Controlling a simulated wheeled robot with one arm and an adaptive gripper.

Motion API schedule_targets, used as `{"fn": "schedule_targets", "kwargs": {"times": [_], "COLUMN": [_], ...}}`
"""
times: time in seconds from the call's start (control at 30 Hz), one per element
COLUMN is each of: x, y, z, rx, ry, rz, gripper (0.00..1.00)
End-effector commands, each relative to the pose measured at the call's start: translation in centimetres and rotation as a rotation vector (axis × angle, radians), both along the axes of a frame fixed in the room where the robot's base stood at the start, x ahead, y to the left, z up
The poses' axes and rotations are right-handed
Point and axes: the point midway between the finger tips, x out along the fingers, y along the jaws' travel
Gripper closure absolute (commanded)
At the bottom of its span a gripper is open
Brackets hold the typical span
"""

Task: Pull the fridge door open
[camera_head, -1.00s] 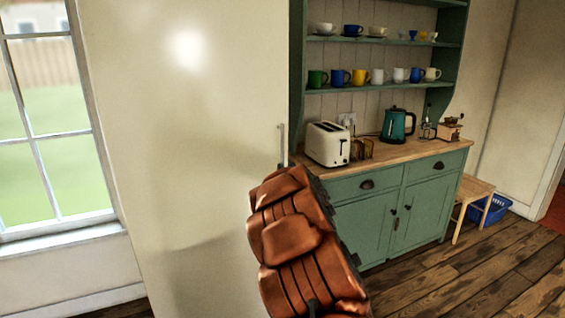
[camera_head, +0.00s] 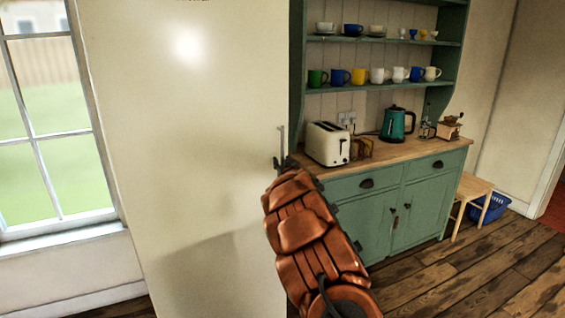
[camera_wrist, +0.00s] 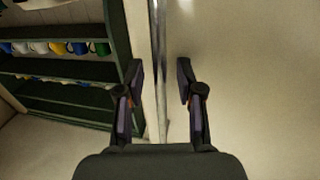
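The fridge door (camera_head: 190,150) is a tall cream panel left of the middle in the head view, and it looks shut. Its thin upright metal handle (camera_head: 282,138) is near the right edge. My gripper (camera_head: 281,163) is at the lower part of this handle, with its fingers small and partly hidden by my arm. In the wrist view my gripper (camera_wrist: 160,78) is open, with one finger on each side of the handle (camera_wrist: 159,40) and gaps between. The plain door face (camera_wrist: 260,80) fills the right side there.
A green dresser (camera_head: 365,215) with a toaster (camera_head: 327,143), a kettle (camera_head: 396,123) and shelved mugs stands right of the fridge. A window (camera_head: 45,120) is at the left. A stool (camera_head: 470,195) and a blue basket (camera_head: 490,207) are far right. The wooden floor (camera_head: 460,270) in front is clear.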

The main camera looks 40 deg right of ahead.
Motion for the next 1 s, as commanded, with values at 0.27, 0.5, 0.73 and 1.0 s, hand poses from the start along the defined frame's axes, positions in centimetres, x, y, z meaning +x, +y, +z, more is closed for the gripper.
{"fn": "schedule_targets", "kwargs": {"times": [0.27, 0.5, 0.73, 1.0], "x": [0.09, 0.11, 0.1, 0.09], "y": [-0.06, -0.04, -0.05, -0.06], "z": [-0.05, -0.05, -0.05, -0.04], "rx": [0.001, 0.001, 0.001, 0.001], "ry": [0.001, 0.001, 0.001, 0.001], "rz": [0.0, 0.0, 0.0, 0.0], "gripper": [0.63, 0.83, 1.0, 1.0]}}
